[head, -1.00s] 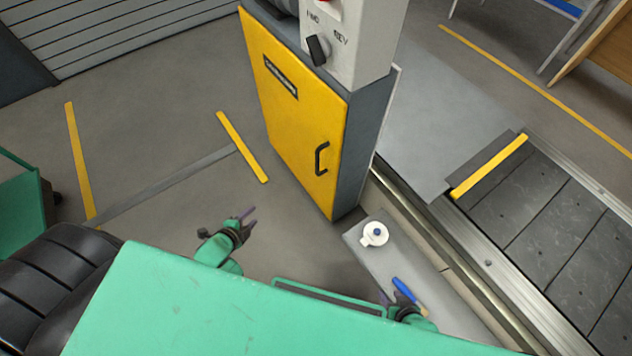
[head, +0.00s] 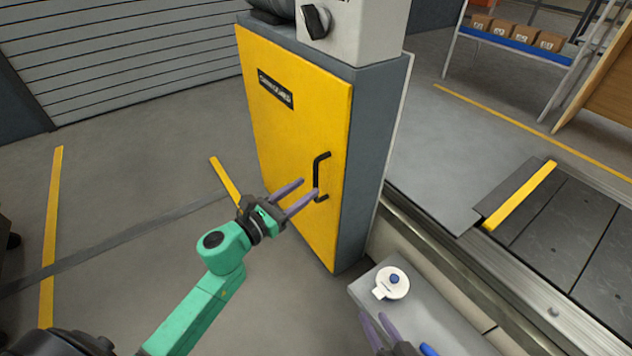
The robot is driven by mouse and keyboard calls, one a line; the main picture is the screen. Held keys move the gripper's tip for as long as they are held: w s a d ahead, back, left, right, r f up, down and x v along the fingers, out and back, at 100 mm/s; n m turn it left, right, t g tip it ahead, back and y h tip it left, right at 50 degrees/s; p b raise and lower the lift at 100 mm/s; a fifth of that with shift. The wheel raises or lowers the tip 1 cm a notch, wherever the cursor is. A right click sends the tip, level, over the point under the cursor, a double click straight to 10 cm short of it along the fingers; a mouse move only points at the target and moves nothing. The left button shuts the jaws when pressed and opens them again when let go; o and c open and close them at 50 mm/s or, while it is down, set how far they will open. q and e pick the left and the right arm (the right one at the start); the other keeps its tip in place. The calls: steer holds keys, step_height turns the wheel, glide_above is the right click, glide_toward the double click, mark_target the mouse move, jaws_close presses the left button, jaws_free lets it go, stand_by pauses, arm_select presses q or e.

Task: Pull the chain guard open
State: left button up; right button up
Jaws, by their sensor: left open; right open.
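The chain guard is a yellow door panel (head: 290,130) on a grey cabinet, and it looks closed. Its black bar handle (head: 319,177) is upright near the panel's right edge. My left gripper (head: 308,187) is open, with its two purple fingers pointing at the handle's lower part. The fingertips overlap or nearly reach the handle in the picture; I cannot tell whether they touch it. My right gripper (head: 376,328) is open and empty at the bottom edge, over the grey ledge; its arm is mostly out of view.
A grey ledge (head: 440,308) below the cabinet bears a white round item (head: 392,282) and a partly hidden blue-handled tool (head: 428,350). The slat conveyor (head: 570,240) runs at right. A dark control knob (head: 316,20) sits above the door.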

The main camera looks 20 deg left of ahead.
mark_target(316, 180)
arm_select(q)
steer(key=x, duration=0.5)
steer(key=shift+s, duration=0.1)
jaws_close()
stand_by(1.2)
